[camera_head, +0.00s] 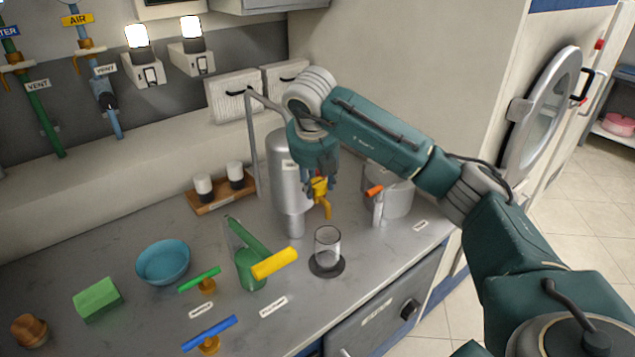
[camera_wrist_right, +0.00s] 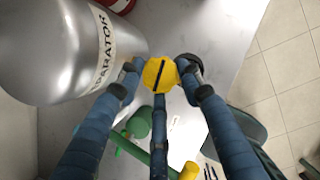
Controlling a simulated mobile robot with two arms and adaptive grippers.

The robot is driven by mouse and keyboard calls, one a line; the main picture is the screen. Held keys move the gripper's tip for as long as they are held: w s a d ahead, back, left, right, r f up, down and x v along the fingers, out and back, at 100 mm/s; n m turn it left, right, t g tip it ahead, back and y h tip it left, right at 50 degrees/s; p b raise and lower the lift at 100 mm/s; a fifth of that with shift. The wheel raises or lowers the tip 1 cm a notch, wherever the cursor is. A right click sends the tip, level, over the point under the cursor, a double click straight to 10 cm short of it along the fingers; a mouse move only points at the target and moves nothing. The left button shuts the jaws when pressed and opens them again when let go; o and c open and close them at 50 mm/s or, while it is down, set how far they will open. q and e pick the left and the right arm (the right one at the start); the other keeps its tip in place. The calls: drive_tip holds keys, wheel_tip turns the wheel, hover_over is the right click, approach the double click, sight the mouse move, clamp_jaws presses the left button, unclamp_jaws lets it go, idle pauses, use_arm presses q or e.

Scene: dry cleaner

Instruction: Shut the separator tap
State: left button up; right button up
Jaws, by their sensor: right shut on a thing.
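The separator is a grey metal cylinder (camera_head: 290,195) standing on the counter near the back wall; part of its label reads in the wrist view (camera_wrist_right: 70,45). Its yellow tap (camera_head: 325,207) sticks out on its right side, the spout hanging down. My right gripper (camera_head: 320,183) reaches down from above with its fingers on the tap's upper part. In the wrist view the right gripper (camera_wrist_right: 160,72) is shut on the yellow faceted tap knob (camera_wrist_right: 157,78), which has a dark line across its face. My left gripper does not show.
A clear glass (camera_head: 327,243) stands on a dark disc in front of the separator. A metal pot (camera_head: 398,197) stands to the right.

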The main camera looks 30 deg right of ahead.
drive_tip(key=shift+w+d+r, duration=0.25)
drive_tip(key=shift+r, duration=0.25)
drive_tip(key=o, duration=1)
drive_tip(key=shift+c, duration=0.2)
drive_tip(key=shift+o, duration=0.7)
drive_tip(key=shift+f, duration=0.3)
drive_tip(key=shift+s, duration=0.1)
drive_tip(key=v, duration=1.2)
